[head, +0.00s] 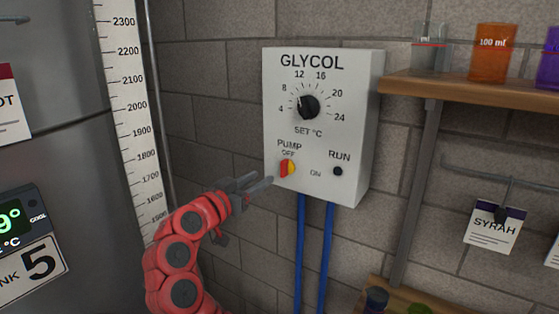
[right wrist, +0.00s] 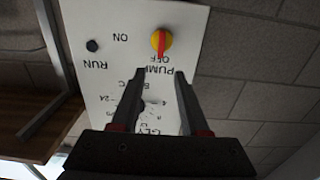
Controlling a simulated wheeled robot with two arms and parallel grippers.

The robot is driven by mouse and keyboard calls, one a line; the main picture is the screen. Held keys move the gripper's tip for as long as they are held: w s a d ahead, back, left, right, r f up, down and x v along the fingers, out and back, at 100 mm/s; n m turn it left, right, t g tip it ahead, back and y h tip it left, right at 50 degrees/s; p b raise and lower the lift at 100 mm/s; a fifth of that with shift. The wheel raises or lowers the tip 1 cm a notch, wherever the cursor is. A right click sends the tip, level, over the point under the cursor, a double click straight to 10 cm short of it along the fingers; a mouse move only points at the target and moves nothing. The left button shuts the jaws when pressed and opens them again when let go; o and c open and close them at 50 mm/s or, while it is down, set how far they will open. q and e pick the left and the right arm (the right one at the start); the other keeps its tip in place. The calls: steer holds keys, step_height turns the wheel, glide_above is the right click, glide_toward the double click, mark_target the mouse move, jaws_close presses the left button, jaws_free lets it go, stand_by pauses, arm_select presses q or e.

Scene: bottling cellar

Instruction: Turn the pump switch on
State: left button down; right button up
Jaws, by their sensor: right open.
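The pump switch (head: 287,168) is a yellow disc with a red handle, low on the left of the white GLYCOL box (head: 353,120). In the right wrist view, which shows the box upside down, the switch's red handle (right wrist: 162,46) points toward the OFF label. My right gripper (head: 262,182) is just below and left of the switch in the head view, apart from it. In the wrist view its two fingers (right wrist: 159,76) are spread with nothing between them, and the switch lies beyond their tips. My left gripper is in neither view.
The RUN lamp (head: 338,171) is dark. A black SET °C knob (head: 308,106) sits above the switch. Blue pipes (head: 324,250) run down below the box. A wooden shelf (head: 470,90) with beakers is at right, and a steel tank (head: 60,160) with a scale is at left.

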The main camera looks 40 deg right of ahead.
mark_target(282, 164)
steer(key=p+x, duration=0.2)
steer(key=x, duration=0.7)
steer(key=shift+w+d+r+p, duration=0.15)
steer(key=shift+d+p, duration=0.15)
steer(key=shift+p, duration=0.1)
steer(key=shift+w+d, duration=0.15)
steer(key=shift+d, duration=0.15)
jaws_close()
